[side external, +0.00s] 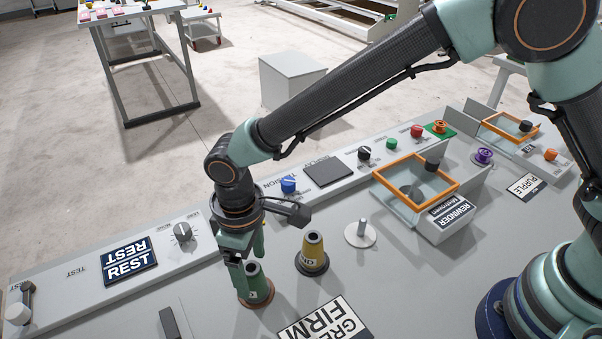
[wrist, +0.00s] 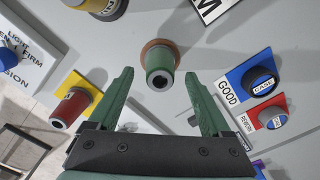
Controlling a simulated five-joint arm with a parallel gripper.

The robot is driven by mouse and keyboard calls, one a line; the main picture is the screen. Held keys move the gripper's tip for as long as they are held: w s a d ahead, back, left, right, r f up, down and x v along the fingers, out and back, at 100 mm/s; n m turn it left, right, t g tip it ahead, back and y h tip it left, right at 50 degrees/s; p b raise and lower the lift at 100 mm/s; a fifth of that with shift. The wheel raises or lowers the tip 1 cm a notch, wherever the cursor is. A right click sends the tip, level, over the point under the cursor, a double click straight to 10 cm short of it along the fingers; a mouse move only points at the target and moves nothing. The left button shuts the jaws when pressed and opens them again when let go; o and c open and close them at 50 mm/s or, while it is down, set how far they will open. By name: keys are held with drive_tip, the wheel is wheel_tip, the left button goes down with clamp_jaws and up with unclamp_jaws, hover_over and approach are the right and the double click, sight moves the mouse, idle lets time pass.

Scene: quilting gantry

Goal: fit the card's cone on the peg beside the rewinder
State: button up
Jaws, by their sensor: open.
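A card reading "GRE… FIRM" (side external: 324,324), cut off by the lower edge, lies on the grey deck. A green cone (side external: 257,286) with a brown base stands upright left of it. My gripper (side external: 245,270) points down at this cone, fingers open. In the wrist view the cone (wrist: 160,62) sits centred at the fingertips (wrist: 159,80), with a gap on each side. A bare metal peg (side external: 362,231) on a round pale disc stands beside the box labelled "REWINDER" (side external: 448,217). One finger hides part of the green cone in the side view.
A yellow cone (side external: 313,250) on a dark base stands between the green cone and the peg. An orange-framed clear guard (side external: 416,182) is behind the rewinder label. A rail with knobs runs along the far edge. A dark block (side external: 169,323) lies at the front left.

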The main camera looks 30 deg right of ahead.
sight(251, 267)
clamp_jaws()
drive_tip(key=shift+r, duration=0.15)
drive_tip(key=shift+r, duration=2.95)
drive_tip(key=shift+r, duration=0.15)
